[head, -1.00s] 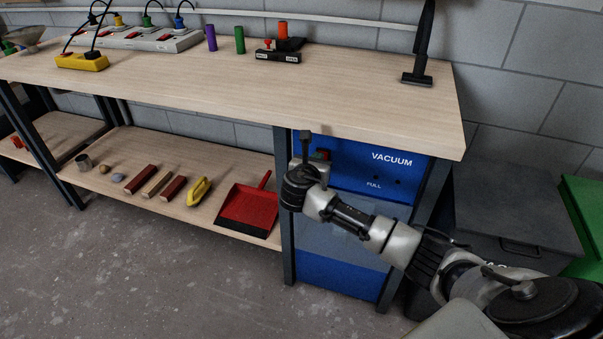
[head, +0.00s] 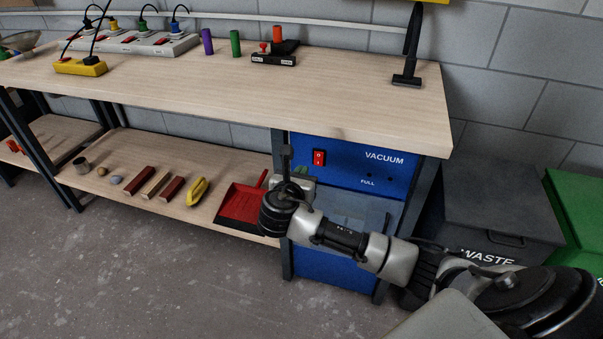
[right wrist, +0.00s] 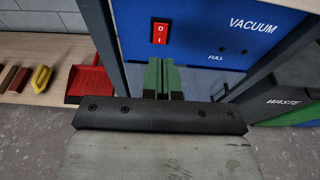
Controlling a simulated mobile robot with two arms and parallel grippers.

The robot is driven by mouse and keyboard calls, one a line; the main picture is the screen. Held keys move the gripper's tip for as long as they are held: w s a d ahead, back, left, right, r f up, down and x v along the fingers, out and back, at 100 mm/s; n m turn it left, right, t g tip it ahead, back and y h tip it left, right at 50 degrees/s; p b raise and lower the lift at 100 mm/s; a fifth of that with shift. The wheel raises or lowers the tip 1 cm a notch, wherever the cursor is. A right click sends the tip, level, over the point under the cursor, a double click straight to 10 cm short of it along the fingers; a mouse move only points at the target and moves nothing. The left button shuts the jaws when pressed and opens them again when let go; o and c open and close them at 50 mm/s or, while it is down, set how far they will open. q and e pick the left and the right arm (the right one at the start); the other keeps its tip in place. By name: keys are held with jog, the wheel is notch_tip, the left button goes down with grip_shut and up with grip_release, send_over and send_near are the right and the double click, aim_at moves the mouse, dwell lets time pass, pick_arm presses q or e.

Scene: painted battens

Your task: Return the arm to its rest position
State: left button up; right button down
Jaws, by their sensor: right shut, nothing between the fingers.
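My right gripper (head: 302,170) is in front of the blue vacuum unit (head: 340,275), just left of and below the red switch (head: 319,157). In the right wrist view its green fingers (right wrist: 161,76) are shut together with nothing between them. They point toward the vacuum panel, below the red switch (right wrist: 160,32), and appear apart from it. My right arm reaches in from the lower right. My left gripper is not in view.
The wooden bench top (head: 210,95) lies above and behind the gripper. The lower shelf holds a red dustpan (head: 240,203), a yellow object (head: 197,191) and several blocks. A grey waste bin (head: 500,205) and a green bin (head: 580,210) stand at right. The floor at left is clear.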

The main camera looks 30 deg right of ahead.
dwell(0.4)
jog(key=s+a+f+m+g+y+p, duration=0.1)
jog(key=s+f+m+g+y+p, duration=0.35)
jog(key=f, duration=1.05)
jog(key=s+a+f+m+y+p, duration=0.1)
jog(key=s+f+m+y, duration=0.3)
jog(key=s+f, duration=0.8)
jog(key=s+a+f+m+g+y+p, duration=0.1)
jog(key=s+f+m, duration=0.4)
jog(key=s, duration=0.5)
jog(key=s+a+f+m+g+y+p, duration=0.1)
jog(key=s+f+m, duration=0.4)
jog(key=s, duration=0.5)
jog(key=s+a+f+m+g+y+p, duration=0.1)
jog(key=s+a+f+m, duration=0.4)
jog(key=s, duration=0.6)
jog(key=shift+f+g+p, duration=0.6)
jog(key=shift+f+g, duration=0.05)
jog(key=shift+f, duration=0.05)
